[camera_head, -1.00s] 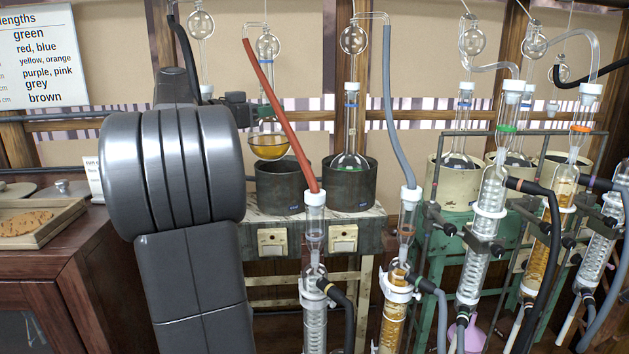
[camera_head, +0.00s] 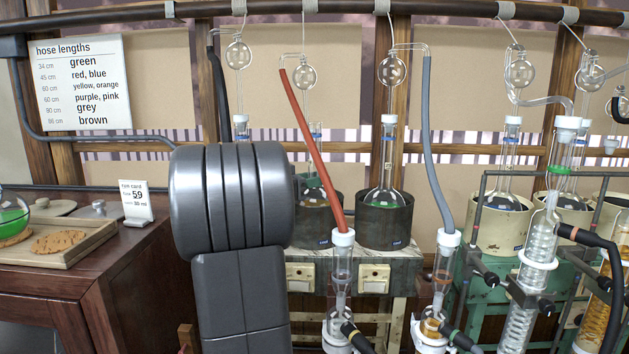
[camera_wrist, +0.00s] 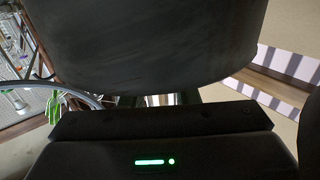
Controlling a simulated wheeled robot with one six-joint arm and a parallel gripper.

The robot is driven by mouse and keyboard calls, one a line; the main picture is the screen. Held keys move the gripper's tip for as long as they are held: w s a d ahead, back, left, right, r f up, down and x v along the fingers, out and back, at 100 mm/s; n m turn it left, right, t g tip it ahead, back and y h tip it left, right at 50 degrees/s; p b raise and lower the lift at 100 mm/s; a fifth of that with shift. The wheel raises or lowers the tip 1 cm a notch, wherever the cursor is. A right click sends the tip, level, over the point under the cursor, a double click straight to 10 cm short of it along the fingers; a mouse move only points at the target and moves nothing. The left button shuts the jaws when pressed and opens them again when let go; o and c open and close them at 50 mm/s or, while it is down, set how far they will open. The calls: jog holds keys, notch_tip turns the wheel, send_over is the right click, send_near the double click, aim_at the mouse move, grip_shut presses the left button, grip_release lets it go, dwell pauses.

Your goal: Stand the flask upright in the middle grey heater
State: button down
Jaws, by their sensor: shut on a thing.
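The middle grey heater (camera_head: 324,232) is a dark open pot on the bench, partly covered by my arm and a red hose. The flask's clear neck (camera_head: 316,136), with a blue band, rises above this heater and looks about upright. My gripper (camera_head: 302,181) is shut on the flask beside the heater's rim, mostly hidden behind my arm. In the wrist view, a dark grey curved wall (camera_wrist: 160,45), apparently a heater, stands close beyond my gripper's body.
The right grey heater (camera_head: 386,225) holds another clear flask. A red hose (camera_head: 312,145) slants across the middle heater to a condenser (camera_head: 342,265) in front. A grey hose (camera_head: 430,140) hangs to the right. A tray (camera_head: 75,258) lies on the left cabinet.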

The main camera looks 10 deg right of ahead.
dwell(0.3)
jog(key=c, duration=1.1)
grip_release()
jog(key=shift+f, duration=0.15)
jog(key=b+v, duration=0.2)
jog(key=v, duration=1)
